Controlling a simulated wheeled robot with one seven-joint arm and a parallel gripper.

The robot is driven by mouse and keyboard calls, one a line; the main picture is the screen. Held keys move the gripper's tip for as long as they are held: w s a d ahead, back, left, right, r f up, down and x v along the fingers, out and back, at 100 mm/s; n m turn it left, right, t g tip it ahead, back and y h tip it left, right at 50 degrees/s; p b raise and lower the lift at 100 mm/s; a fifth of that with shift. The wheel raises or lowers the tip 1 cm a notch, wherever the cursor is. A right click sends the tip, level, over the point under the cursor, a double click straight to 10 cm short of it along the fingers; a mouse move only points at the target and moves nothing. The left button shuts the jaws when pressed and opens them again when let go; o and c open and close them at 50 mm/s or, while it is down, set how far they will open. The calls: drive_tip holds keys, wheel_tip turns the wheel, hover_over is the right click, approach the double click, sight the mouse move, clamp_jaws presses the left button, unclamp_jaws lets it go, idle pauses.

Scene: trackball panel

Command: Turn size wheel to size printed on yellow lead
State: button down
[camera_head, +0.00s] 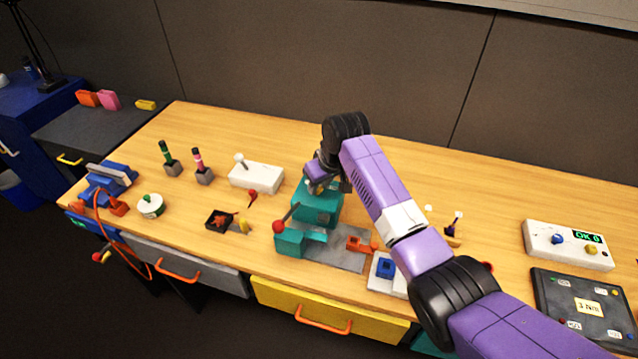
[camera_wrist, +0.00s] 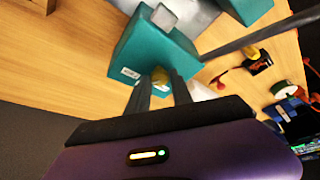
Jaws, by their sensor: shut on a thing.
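The teal machine (camera_head: 318,208) stands near the middle of the bench, with a red-knobbed lever (camera_head: 279,226) at its side. In the wrist view, a small yellow wheel (camera_wrist: 159,77) sits on the teal body (camera_wrist: 150,50), beside a white label too small to read. My gripper (camera_wrist: 162,85) is shut on this wheel, one dark finger on each side. In the head view, my gripper (camera_head: 318,186) is over the machine's top and hides most of the wheel. A yellow piece (camera_head: 243,226), possibly the lead, lies by a black tray; no print is legible.
The black tray (camera_head: 218,222) holds a red-orange piece. A white box (camera_head: 256,177) with a lever stands behind it. An orange piece (camera_head: 360,245) and a blue block (camera_head: 385,267) are right of the machine. A panel with a green display (camera_head: 570,243) stands at the right.

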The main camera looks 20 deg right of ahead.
drive_tip(key=n+y+b, duration=0.1)
drive_tip(key=n, duration=0.2)
drive_tip(key=shift+d+f, duration=0.1)
drive_tip(key=shift+d, duration=0.05)
drive_tip(key=shift+w+n+g+y+b, duration=0.1)
drive_tip(key=shift+n+g+y+b, duration=0.3)
drive_tip(key=shift+n, duration=0.55)
drive_tip(key=shift+n+g+y+b, duration=0.2)
drive_tip(key=shift+n+b, duration=0.4)
drive_tip(key=shift+n, duration=0.35)
drive_tip(key=c, duration=1.1)
unclamp_jaws()
drive_tip(key=shift+c, duration=0.2)
drive_tip(key=v, duration=0.8)
drive_tip(key=shift+b, duration=0.45)
drive_tip(key=shift+d, duration=0.1)
